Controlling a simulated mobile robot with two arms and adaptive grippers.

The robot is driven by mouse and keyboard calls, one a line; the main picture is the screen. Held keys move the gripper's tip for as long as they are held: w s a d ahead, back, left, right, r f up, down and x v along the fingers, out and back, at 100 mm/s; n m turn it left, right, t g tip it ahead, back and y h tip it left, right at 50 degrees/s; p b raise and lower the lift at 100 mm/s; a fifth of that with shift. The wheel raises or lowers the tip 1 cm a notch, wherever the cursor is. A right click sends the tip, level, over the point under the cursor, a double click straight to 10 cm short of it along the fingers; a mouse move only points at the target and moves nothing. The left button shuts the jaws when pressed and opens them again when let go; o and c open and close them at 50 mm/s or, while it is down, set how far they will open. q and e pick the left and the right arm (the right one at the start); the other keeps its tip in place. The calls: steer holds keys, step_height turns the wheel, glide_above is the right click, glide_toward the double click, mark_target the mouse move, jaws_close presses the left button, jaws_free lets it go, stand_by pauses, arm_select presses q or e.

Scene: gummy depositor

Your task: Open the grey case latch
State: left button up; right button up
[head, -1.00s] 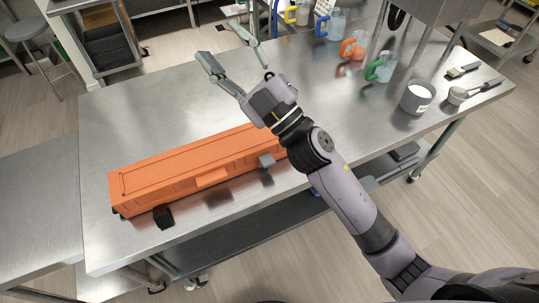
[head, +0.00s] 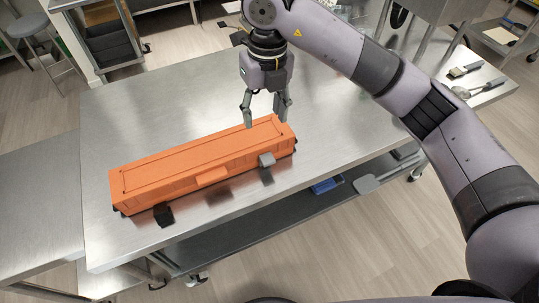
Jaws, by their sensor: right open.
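A long orange case (head: 200,163) lies shut on the steel table. On its front side are a grey latch (head: 267,160) near the right end and a black latch (head: 164,215) near the left end. The black one sticks out from the case at the bottom. My right gripper (head: 265,122) points down over the far right part of the case, behind the grey latch in the picture. Its fingers are apart with nothing between them. I cannot tell whether the fingertips touch the lid. My left gripper is not in view.
The steel table (head: 150,110) is clear to the left of and behind the case. A brush (head: 465,70) and a ladle (head: 480,88) lie at the right edge. My right arm hides the jugs and the white pot. A lower shelf (head: 270,225) runs under the table.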

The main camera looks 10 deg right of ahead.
steer(key=d, duration=0.1)
steer(key=p, duration=0.4)
glide_toward(269, 162)
steer(key=shift+h, duration=0.3)
steer(key=f, duration=0.6)
steer(key=shift+a+f, duration=0.2)
steer(key=shift+f, duration=0.85)
steer(key=shift+c, duration=0.2)
steer(key=c, duration=1.1)
